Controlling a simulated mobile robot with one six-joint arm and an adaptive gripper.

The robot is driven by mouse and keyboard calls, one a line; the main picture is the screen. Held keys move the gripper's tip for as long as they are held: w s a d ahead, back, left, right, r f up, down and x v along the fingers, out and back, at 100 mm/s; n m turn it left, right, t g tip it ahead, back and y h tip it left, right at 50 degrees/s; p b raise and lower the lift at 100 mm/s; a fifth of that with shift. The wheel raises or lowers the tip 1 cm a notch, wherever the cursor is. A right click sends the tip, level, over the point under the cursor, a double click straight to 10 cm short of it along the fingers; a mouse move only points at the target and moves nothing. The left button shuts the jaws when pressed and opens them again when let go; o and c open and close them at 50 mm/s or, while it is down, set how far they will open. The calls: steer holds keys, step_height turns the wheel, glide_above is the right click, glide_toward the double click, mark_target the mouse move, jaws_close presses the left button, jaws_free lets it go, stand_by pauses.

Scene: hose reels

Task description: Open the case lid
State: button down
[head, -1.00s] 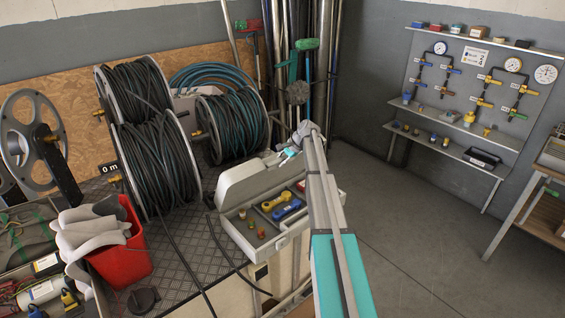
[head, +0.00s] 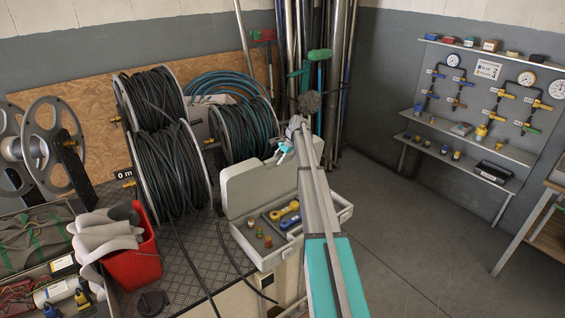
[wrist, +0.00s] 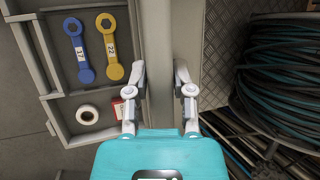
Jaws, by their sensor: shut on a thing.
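The light grey case (head: 265,258) sits on the bench edge with its tray uncovered. Its lid (head: 245,190) stands raised at the back, roughly upright. My gripper (head: 284,150) is at the lid's upper right edge. In the wrist view the lid (wrist: 158,45) is seen edge-on between the two fingers of my gripper (wrist: 160,80), which is shut on it. Inside the tray lie a blue wrench (wrist: 78,48), a yellow wrench (wrist: 110,48) and a white tape roll (wrist: 87,115). Small brass fittings (head: 264,238) also show in it. My arm hides part of the case's right side.
Hose reels (head: 170,170) stand behind and left of the case, with loose hose crossing the bench. A red bucket (head: 133,262) holding grey cloth is at the left. Poles and brooms (head: 318,75) stand behind. The floor (head: 410,230) at right is clear.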

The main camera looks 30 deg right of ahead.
steer(key=w, duration=0.7)
steer(key=shift+a, duration=0.4)
steer(key=c, duration=0.5)
jaws_free()
steer(key=shift+a, duration=0.1)
